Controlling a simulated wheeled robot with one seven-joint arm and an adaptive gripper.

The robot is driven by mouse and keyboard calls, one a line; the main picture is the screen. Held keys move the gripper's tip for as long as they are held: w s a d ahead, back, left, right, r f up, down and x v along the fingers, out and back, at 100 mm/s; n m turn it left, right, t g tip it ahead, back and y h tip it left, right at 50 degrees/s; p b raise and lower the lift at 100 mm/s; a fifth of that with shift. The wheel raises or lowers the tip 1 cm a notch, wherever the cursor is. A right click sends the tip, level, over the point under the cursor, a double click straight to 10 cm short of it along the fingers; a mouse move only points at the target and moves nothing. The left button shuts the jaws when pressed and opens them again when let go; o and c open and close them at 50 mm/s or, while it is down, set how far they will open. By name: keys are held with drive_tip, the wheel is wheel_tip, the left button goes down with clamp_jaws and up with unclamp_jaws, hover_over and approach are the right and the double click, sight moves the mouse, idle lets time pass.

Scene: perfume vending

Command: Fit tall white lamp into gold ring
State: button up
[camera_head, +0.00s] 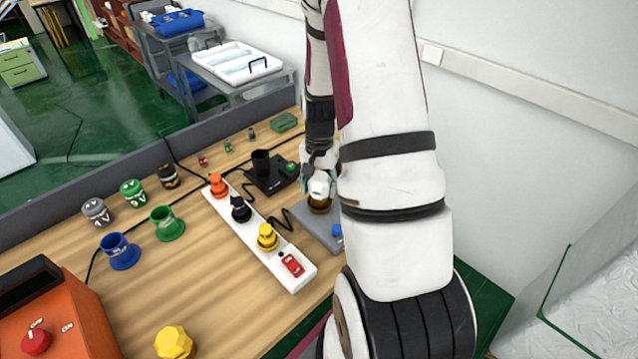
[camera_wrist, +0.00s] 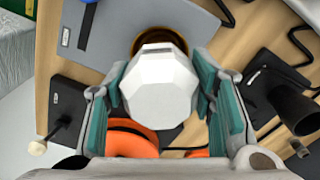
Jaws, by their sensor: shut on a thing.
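The white lamp (camera_wrist: 158,88) has a faceted, many-sided top and sits between the teal finger pads of my gripper (camera_wrist: 160,76), which is shut on it. In the head view the lamp (camera_head: 320,187) shows as a small white shape at the end of my arm. The gold ring (camera_wrist: 160,36) is on a grey plate (camera_wrist: 190,20), partly hidden behind the lamp. In the head view the ring (camera_head: 319,207) shows just below the lamp. The lamp overlaps the ring in both views; I cannot tell whether it is inside it. The lamp's lower end is hidden.
A white power strip (camera_head: 262,236) with coloured knobs lies left of the plate. A black cup (camera_head: 261,160) on a black base stands behind it. Blue (camera_head: 120,252) and green (camera_head: 167,223) holders stand further left. An orange box (camera_head: 60,315) is at the front left.

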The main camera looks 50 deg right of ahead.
drive_tip(key=shift+f, duration=0.65)
drive_tip(key=o, duration=1.3)
drive_tip(key=shift+o, duration=0.2)
wheel_tip(320, 180, up, 12)
